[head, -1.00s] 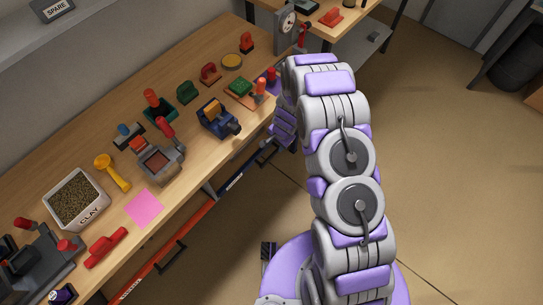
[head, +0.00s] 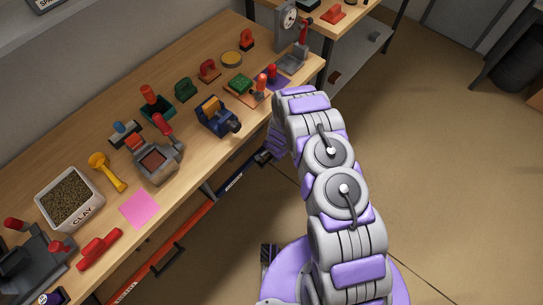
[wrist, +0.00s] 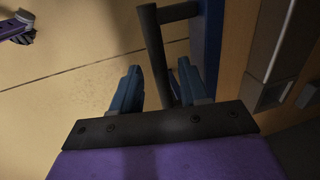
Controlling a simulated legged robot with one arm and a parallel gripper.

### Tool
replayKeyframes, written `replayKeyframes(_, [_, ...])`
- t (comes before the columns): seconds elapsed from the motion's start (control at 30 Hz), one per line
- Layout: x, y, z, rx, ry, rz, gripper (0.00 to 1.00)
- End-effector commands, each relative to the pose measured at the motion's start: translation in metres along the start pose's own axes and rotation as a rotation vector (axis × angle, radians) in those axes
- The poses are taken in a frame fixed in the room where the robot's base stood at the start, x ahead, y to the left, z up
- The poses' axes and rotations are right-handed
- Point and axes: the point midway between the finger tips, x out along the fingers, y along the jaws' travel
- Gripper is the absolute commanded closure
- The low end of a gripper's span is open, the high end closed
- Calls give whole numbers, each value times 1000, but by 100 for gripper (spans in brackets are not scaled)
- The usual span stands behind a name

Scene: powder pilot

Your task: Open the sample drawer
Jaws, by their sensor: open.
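In the wrist view a dark bar handle (wrist: 154,45) stands out from a blue drawer front (wrist: 208,45). My gripper (wrist: 159,68) is open, with one blue finger on each side of the bar. The bar lies between the fingers; I cannot tell whether either touches it. In the head view a blue drawer front (head: 229,186) with a small white-lettered label shows under the bench edge. The lettering is too small to read. My arm hides most of the gripper and the handle there.
A red drawer front (head: 192,231) with a dark handle (head: 167,261) is under the wooden bench (head: 205,165). The bench top holds a clay bin (head: 70,198), a pink sheet (head: 139,208) and several tools. The floor (head: 440,170) to the right is clear.

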Motion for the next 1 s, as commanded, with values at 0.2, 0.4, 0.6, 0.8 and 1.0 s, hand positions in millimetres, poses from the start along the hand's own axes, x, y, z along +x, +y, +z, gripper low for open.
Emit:
replayKeyframes(0.2, [3,0,0,-1,1,-1,56])
replayKeyframes(0.4, [2,0,-1,-1,1,-1,62])
replayKeyframes(0.6, [2,-1,-1,-1,1,-1,82])
replayKeyframes(0.8, [2,-1,-1,-1,1,-2,100])
replayKeyframes(1.0, [2,-1,-1,-1,2,-2,100])
